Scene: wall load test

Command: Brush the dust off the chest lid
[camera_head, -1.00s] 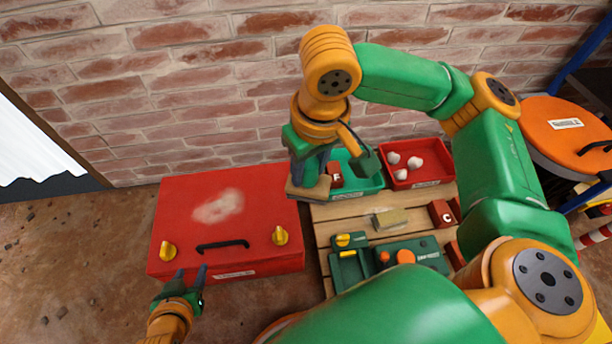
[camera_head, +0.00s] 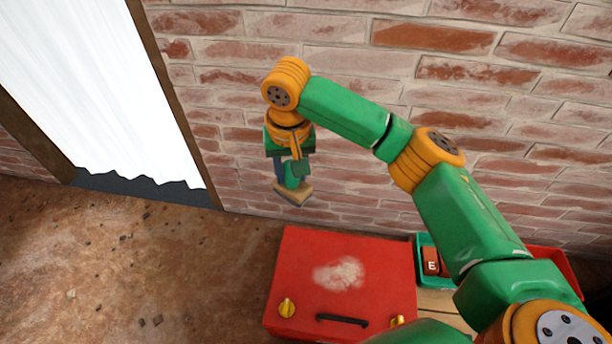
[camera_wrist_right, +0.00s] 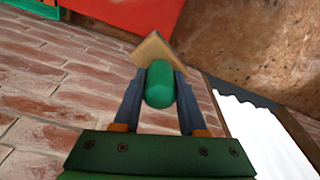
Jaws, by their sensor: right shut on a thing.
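The red chest (camera_head: 385,270) stands on the ground against the brick wall, its lid shut. A pale dust patch (camera_head: 338,274) lies near the middle of the lid. The lid has a black handle (camera_head: 342,320) and yellow latches (camera_head: 287,307) along its front. My right gripper (camera_head: 291,178) is shut on a brush (camera_head: 293,195) with a green handle and a tan head. It holds the brush clear of the lid, beyond the chest's back edge, in front of the wall. The right wrist view shows the brush's green handle (camera_wrist_right: 160,88) between the fingers. My left gripper is out of view.
The brick wall (camera_head: 440,130) rises behind the chest. Right of the chest are a green tray (camera_head: 421,246) with a lettered red block (camera_head: 431,261) and a red tray (camera_head: 563,264), partly hidden by my right arm. Bare ground (camera_head: 140,270) lies to the left.

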